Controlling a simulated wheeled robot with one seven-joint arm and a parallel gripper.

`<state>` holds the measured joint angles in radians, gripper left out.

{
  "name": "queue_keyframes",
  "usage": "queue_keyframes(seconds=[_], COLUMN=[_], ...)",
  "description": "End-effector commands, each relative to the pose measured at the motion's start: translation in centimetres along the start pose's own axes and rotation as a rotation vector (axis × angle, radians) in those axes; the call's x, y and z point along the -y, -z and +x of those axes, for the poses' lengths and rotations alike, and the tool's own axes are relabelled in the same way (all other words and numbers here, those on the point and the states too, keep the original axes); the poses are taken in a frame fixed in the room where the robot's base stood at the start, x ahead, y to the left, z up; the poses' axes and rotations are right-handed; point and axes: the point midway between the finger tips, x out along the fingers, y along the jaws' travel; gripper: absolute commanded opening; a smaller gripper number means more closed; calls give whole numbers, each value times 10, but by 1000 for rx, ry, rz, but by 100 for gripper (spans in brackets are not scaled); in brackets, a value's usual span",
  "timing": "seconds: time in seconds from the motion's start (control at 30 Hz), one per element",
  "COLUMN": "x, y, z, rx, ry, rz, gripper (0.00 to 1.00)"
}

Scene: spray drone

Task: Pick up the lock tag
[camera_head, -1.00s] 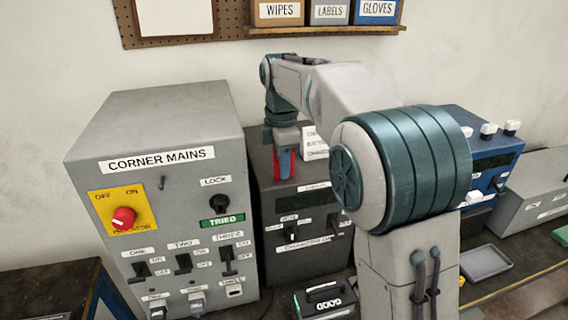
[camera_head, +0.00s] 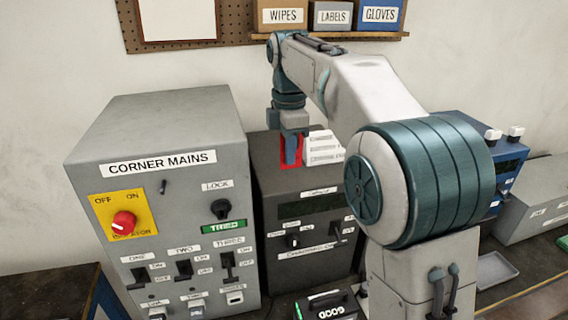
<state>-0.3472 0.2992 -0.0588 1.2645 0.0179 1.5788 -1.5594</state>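A small flat red piece, which I take to be the lock tag (camera_head: 298,152), shows around the fingers of my gripper (camera_head: 291,150). My gripper points down above the top of the dark charging box (camera_head: 268,180), and its teal fingers cover the middle of the red piece. The fingers look shut on it, though their tips are small and partly hidden. The red piece seems to hang clear of the box top.
The grey corner mains cabinet (camera_head: 160,125) stands to the left, with a red knob (camera_head: 124,222) and a lock switch (camera_head: 221,208). A shelf with bins (camera_head: 330,18) is above.

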Motion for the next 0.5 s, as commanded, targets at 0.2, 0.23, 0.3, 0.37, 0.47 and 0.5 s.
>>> queue_keyframes(seconds=[0.2, 0.23, 0.3, 0.37, 0.47, 0.5], x=[39, 44, 54, 61, 72, 75], y=[-23, -26, -32, -36, -42, -44], z=[-25, -28, -35, -40, -48, -50], rx=[0, 1, 1, 1, 1, 1], ry=[-4, -5, -4, -4, -3, -2], rz=[3, 2, 2, 2, 1, 1], gripper=[0, 0, 0, 0, 0, 0])
